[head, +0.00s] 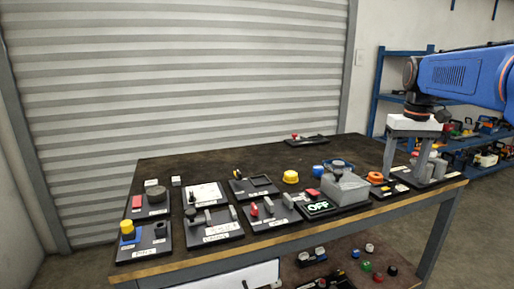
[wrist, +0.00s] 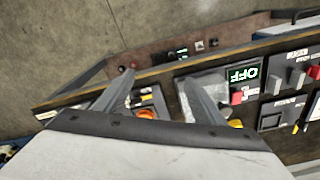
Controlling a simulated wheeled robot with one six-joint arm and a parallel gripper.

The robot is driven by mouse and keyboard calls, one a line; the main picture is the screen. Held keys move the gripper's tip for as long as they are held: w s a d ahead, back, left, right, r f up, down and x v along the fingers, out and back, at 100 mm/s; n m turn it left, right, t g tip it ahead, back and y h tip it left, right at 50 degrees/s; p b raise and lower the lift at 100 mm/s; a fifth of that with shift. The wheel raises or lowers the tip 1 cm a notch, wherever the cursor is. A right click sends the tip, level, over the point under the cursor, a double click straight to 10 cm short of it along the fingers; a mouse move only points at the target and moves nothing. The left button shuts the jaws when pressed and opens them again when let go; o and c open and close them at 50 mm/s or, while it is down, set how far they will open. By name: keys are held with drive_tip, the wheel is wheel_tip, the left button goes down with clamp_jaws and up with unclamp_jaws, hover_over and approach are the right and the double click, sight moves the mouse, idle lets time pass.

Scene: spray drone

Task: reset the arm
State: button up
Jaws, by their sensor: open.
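My gripper (head: 402,178) hangs from the blue arm (head: 462,75) over the right end of the dark workbench (head: 330,152), pointing down. Its two grey fingers are apart with nothing seen between them. In the wrist view my gripper (wrist: 159,78) also shows open, its fingers spread over the bench's edge. An orange round knob (head: 375,177) sits on a panel close to the left finger. Some pale and red items (head: 433,165) stand behind the fingers and are partly hidden.
A grey box with a lit OFF display (head: 318,206) stands left of my gripper. Several panels with knobs and levers cover the bench's left and middle. A yellow knob (head: 291,176) is behind them. The back of the bench is mostly clear. Blue shelves (head: 385,75) stand behind at right.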

drive_tip(key=s+a+f+t, duration=0.1)
drive_tip(key=s+a+f, duration=0.3)
drive_tip(key=s+f, duration=0.2)
drive_tip(key=s+a+f+t, duration=0.1)
drive_tip(key=s+a+f, duration=0.3)
drive_tip(key=s, duration=0.7)
drive_tip(key=s+a+f+n+t, duration=0.1)
drive_tip(key=s+a+f, duration=0.3)
drive_tip(key=s+f, duration=0.4)
drive_tip(key=shift+s+f+t, duration=0.35)
drive_tip(key=shift+t, duration=0.15)
